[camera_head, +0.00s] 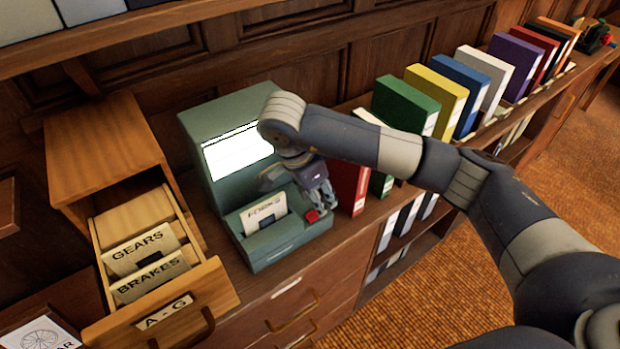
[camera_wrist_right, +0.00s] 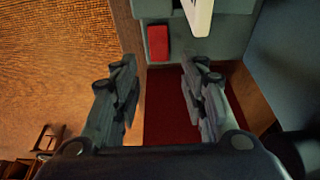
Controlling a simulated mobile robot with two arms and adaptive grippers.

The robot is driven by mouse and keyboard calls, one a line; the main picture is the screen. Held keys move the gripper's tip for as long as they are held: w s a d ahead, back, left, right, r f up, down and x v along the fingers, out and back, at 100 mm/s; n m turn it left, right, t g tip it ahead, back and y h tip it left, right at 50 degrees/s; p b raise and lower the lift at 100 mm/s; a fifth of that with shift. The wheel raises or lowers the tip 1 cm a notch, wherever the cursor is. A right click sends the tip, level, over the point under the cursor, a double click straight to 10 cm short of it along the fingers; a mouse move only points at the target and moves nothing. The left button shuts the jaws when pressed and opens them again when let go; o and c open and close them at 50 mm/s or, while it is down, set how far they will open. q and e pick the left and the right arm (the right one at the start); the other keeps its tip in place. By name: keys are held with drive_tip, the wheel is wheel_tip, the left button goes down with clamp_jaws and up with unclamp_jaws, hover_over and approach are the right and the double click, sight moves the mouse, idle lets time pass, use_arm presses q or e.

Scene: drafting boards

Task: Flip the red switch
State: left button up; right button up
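The red switch (camera_head: 313,215) is a small red block on the right front corner of the green machine (camera_head: 285,240) in the head view. It also shows at the top of the right wrist view (camera_wrist_right: 159,42), beyond the fingertips and roughly in line with the gap between them. My right gripper (camera_head: 320,196) is just above and beside the switch in the head view. In the wrist view (camera_wrist_right: 157,66) its two fingers are spread apart with nothing between them. I cannot tell whether a finger touches the switch. My left gripper is not in view.
A card marked FORKS (camera_head: 264,213) stands in the machine's front tray. A red binder (camera_head: 349,184) stands close to the right of my gripper, with several binders beyond. An open wooden card drawer (camera_head: 205,283) juts out at left.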

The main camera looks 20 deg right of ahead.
sight(307, 219)
drive_tip(key=v, duration=0.8)
